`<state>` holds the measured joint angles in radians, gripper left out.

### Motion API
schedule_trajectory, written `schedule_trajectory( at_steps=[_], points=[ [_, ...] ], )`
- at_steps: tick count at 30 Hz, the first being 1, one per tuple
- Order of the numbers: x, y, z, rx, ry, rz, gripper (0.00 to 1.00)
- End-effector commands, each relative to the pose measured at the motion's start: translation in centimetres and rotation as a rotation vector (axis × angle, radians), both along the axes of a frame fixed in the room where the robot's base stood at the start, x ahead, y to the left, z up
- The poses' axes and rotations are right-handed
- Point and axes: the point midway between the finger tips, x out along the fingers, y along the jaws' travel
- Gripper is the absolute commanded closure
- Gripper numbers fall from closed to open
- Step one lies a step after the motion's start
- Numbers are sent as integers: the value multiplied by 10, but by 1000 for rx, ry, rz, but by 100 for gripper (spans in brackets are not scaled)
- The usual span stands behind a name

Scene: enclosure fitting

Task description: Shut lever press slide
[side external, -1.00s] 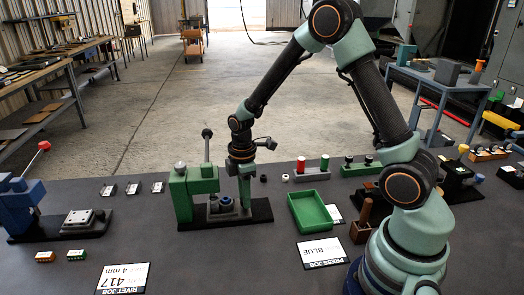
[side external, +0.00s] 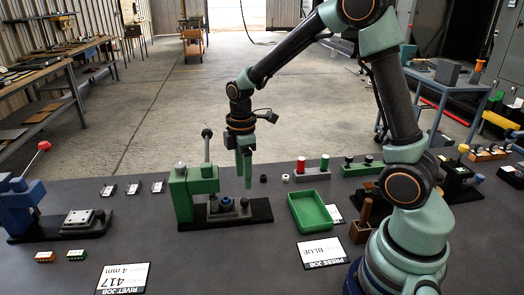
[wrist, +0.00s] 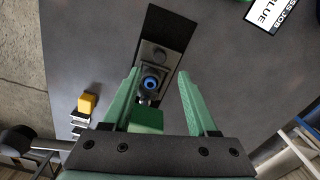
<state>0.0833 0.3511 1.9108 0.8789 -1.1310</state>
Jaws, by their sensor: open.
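The lever press has a green body (side external: 195,190) on a black base plate (side external: 262,211), with its black lever (side external: 207,150) standing upright at the back. On the plate, right of the body, is a grey slide area (side external: 214,209) holding a round blue-topped part (side external: 226,203); a dark knob (side external: 244,203) stands right of it. In the wrist view the blue ring (wrist: 152,83) shows between the fingers, with part of the green body below it. My gripper (side external: 244,178) is open and empty, above the plate's right half. Whether the slide is fully in I cannot tell.
A green tray (side external: 312,212) lies right of the press, with a PRESS JOB BLUE card (side external: 321,252) in front. A rack with red and green pieces (side external: 312,174) stands behind. A blue press (side external: 25,205) stands left.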

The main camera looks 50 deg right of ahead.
Motion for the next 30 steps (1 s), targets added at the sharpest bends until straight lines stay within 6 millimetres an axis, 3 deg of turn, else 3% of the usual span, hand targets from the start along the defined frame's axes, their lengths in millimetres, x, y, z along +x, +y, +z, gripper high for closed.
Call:
schedule_trajectory(
  at_steps=[3, 9, 19, 20, 21, 23, 26, 30],
  points=[
    [1, 0, 22, 0, -4, 0, 41],
    [1, 0, 43, 0, -2, 0, 41],
    [0, 0, 47, 0, 0, 0, 41],
    [0, 0, 47, 0, 1, 0, 45],
    [0, 0, 47, 0, 0, -2, 58],
    [-1, 0, 47, 0, -6, -19, 58],
    [-6, 0, 47, -1, -42, -111, 58],
    [-19, 0, 46, 14, -142, -374, 58]
  ],
)
